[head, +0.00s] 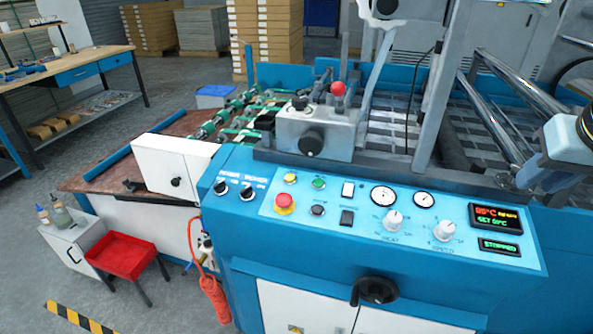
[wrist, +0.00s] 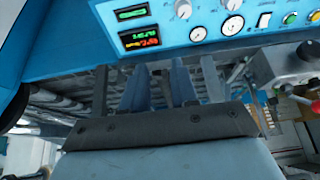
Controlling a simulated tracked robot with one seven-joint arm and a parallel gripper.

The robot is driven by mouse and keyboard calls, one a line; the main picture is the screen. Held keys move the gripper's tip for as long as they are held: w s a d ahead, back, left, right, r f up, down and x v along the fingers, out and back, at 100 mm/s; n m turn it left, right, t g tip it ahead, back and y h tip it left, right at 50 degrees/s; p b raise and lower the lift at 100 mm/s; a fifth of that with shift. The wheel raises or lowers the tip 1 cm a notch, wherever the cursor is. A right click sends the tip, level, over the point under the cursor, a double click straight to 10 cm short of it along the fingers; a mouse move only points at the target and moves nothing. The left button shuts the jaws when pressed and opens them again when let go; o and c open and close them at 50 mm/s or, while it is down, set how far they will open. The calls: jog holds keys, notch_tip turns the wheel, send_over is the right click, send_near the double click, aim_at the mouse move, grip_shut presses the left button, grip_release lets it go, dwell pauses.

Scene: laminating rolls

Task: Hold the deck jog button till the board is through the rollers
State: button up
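The blue control panel (head: 400,240) crosses the middle of the head view. It carries a yellow button (head: 290,178), a green button (head: 319,183), a dark button (head: 317,210) and a red stop knob (head: 285,203). The labels are too small to show which is the deck jog button. Metal rollers (head: 500,118) lie behind the panel at the right. I cannot make out the board for certain. My gripper (head: 520,180) is above the panel's right end, apart from the buttons. In the wrist view, my gripper (wrist: 160,67) has its two fingers apart, with nothing between them.
A display (head: 496,218) and a green "STOPPED" sign (head: 499,245) are at the panel's right. A grey housing with a red-topped lever (head: 338,88) rises behind the buttons. Knobs (head: 393,220) stand up from the panel.

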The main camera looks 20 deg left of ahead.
grip_shut()
dwell(1.0)
